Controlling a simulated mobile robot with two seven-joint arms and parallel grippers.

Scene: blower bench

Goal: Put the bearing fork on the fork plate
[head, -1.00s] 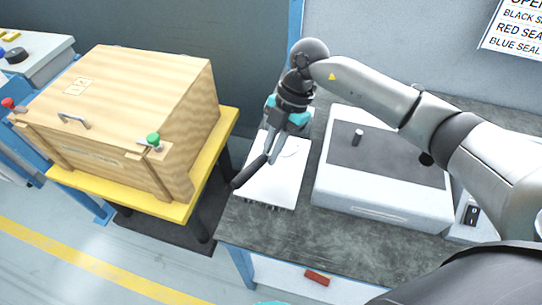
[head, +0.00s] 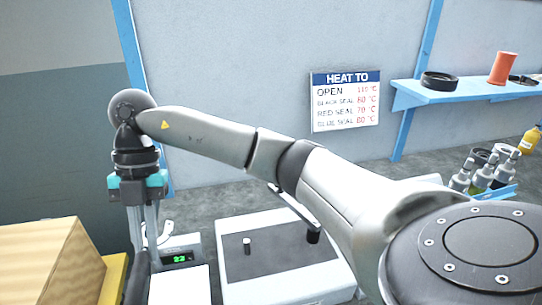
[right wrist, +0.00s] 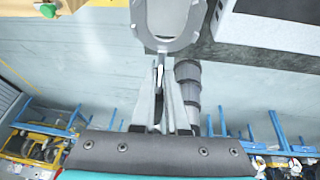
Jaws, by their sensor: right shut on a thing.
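My right gripper (head: 148,240) points down at the left of the head view, beside the white plate unit. It is shut on the bearing fork, whose dark handle (head: 137,283) slants down to the left of the fingers. A pale curved piece, apparently the fork's head (head: 166,234), shows just right of the fingers. In the right wrist view, a grey U-shaped piece (right wrist: 168,42) lies beyond the fingers. The white plate (head: 180,288), apparently the fork plate, has a lit green display at its back. I cannot tell whether the fork touches it. My left gripper is not in view.
A wooden box (head: 45,262) stands at the left. A white machine with a dark top (head: 275,262) stands right of the plate. A blue shelf (head: 465,92), a heat sign (head: 346,100) and several bottles (head: 480,172) are further right.

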